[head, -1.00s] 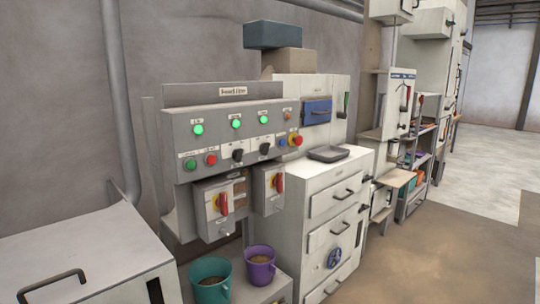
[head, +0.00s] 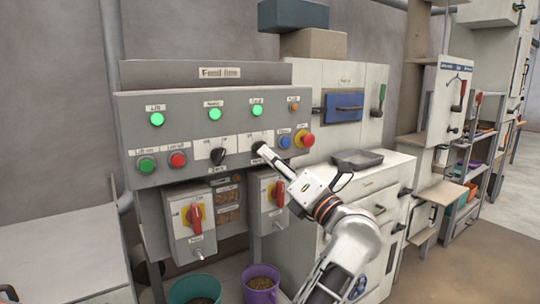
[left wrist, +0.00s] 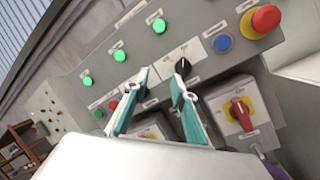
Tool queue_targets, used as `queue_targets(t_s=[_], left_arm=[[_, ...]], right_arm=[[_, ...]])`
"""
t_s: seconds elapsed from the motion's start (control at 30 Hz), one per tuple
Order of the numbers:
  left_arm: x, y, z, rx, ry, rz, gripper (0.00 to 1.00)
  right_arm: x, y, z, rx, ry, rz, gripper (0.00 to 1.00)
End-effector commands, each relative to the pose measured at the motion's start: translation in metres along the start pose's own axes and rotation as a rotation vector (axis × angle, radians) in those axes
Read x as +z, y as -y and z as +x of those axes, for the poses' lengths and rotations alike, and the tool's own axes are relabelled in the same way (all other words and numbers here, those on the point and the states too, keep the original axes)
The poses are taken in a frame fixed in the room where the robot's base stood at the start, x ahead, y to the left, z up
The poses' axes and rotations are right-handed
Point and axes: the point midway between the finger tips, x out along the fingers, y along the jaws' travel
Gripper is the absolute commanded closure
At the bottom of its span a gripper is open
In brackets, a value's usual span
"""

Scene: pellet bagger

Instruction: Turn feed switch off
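The grey "Feed line" panel (head: 130,110) carries three lit green lamps. Below the lamps are two black rotary knobs on white plates. The left knob (head: 218,156) shows clearly in the head view. The right knob, below the rightmost green lamp (head: 257,112), is mostly hidden by my left gripper (head: 270,156). In the left wrist view this right knob (left wrist: 182,67) is just beyond the right fingertip. My left gripper (left wrist: 163,82) is open and empty, its fingers apart, close to the panel. Whether a finger touches the knob, I cannot tell. My right gripper is out of view.
A blue button (head: 284,142) and a red mushroom button (head: 307,140) sit right of the gripper. Green (head: 147,165) and red (head: 178,160) buttons are at left. Two red-handled switch boxes (head: 205,240) hang below. Teal (head: 190,291) and purple (head: 250,285) buckets stand underneath.

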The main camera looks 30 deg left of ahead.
Motion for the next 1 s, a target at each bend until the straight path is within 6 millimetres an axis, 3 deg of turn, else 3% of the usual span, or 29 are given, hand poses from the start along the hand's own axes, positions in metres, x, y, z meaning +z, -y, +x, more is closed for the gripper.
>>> queue_targets(t_s=[0.13,0.37,0.8,1.0], left_arm=[[0.015,0.012,0.001,-0.144,-0.134,-0.166,0.74],[0.027,0.02,0.0,-0.245,-0.209,-0.26,0.74],[0.017,0.036,0.056,-0.246,-0.211,-0.261,0.74],[0.015,0.039,0.07,-0.246,-0.21,-0.262,0.74]], right_arm=[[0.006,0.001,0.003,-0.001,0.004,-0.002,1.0],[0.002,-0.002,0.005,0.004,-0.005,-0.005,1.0],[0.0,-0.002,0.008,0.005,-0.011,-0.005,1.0],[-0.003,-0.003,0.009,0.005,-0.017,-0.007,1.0]])
